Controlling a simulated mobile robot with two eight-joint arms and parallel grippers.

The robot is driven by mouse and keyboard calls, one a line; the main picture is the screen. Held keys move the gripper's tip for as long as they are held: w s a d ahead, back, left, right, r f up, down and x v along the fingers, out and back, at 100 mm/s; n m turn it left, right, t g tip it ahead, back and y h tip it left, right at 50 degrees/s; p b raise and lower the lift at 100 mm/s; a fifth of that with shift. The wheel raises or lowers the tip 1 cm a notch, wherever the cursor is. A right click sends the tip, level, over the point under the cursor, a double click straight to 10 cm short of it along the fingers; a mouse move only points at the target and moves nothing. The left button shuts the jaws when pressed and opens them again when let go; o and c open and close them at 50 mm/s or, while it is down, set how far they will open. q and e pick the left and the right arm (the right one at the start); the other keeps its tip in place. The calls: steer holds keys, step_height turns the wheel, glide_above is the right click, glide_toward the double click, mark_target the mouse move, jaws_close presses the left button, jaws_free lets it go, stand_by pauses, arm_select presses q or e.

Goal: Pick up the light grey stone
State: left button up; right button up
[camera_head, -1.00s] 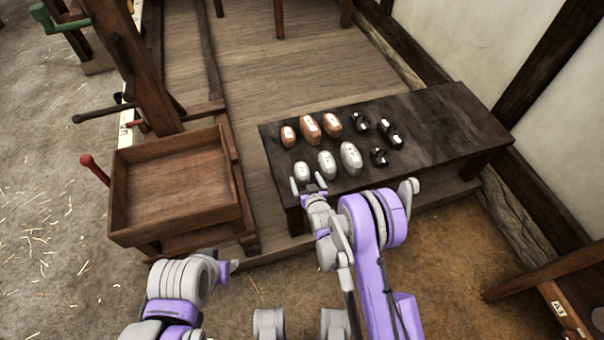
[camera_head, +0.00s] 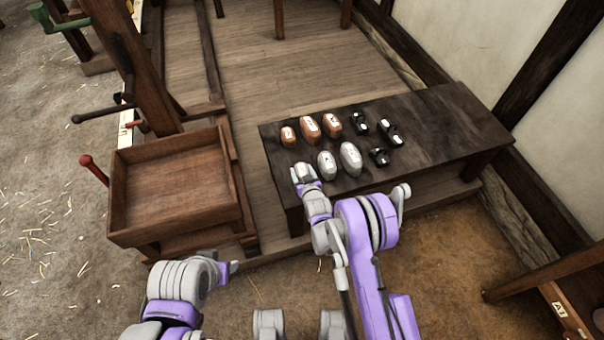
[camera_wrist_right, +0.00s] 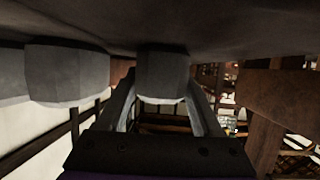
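Three light grey stones stand in the near row on the dark bench (camera_head: 440,125). The left one (camera_head: 303,169) is at my right gripper (camera_head: 304,184) and is partly hidden by it. The middle one (camera_head: 327,165) and the right one (camera_head: 350,158) are clear of it. In the right wrist view, which is upside down, a grey stone (camera_wrist_right: 162,72) lies between the tips of my two spread fingers; contact cannot be told. A second grey stone (camera_wrist_right: 68,76) is beside it. Of my left arm, only links show low in the head view; its gripper cannot be made out.
Several reddish stones (camera_head: 310,125) and black stones (camera_head: 390,132) stand behind and beside the grey ones. A wooden tray (camera_head: 180,142) on a frame with a red handle (camera_head: 94,169) is to the left. The bench's right half is bare.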

jaws_close()
